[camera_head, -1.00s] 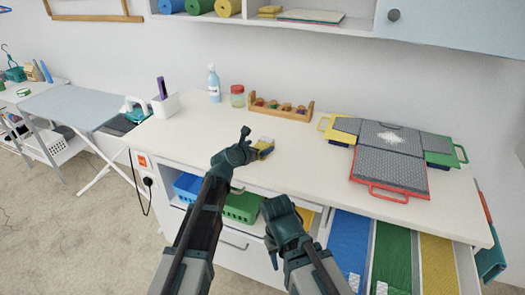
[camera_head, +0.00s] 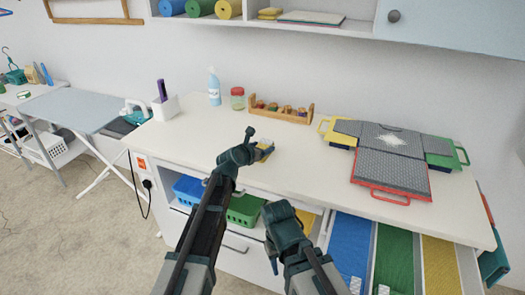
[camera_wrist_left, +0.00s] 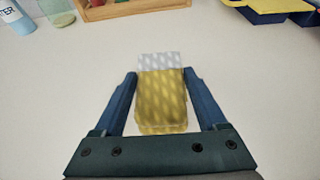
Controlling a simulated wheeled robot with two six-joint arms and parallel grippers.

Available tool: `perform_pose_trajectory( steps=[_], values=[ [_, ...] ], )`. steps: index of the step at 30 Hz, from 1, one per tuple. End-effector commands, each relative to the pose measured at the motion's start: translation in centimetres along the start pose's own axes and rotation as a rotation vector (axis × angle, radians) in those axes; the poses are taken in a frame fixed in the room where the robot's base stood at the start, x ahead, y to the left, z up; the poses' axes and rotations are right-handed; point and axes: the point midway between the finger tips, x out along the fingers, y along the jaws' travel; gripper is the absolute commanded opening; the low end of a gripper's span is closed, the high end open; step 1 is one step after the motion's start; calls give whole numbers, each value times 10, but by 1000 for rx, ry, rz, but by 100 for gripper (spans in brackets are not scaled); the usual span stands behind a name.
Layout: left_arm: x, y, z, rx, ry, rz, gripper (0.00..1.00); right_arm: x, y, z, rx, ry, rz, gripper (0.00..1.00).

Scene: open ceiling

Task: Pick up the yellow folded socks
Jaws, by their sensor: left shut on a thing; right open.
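The yellow folded socks (camera_wrist_left: 160,100) have a pale patterned band at the far end. In the left wrist view they lie between the two fingers of my left gripper (camera_wrist_left: 160,90), which is shut on them. In the head view the socks (camera_head: 264,150) show at the tip of my left gripper (camera_head: 258,147), over the white counter (camera_head: 200,140); I cannot tell whether they touch it. My right gripper (camera_head: 278,262) is open and lower, in front of the counter's front edge; its fingertips are hard to see.
A wooden rack (camera_head: 282,112) with small items, a jar (camera_head: 237,98) and a spray bottle (camera_head: 214,86) stand at the back. A grey folding board (camera_head: 390,165) with colored handled trays lies to the right. Below, a drawer with colored fabrics (camera_head: 395,255) is open.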

Motion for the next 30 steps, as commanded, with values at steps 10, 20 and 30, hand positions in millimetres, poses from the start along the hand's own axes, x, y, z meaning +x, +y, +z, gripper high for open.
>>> perform_pose_trajectory(
  steps=[10,20,30],
  values=[
    [-5,0,11,0,0,0,20,-12,1,1,0,0,0,45],
    [-22,0,53,0,0,0,20,-57,6,3,0,0,0,45],
    [-38,0,92,0,0,0,20,-99,9,6,0,0,0,45]
  ],
)
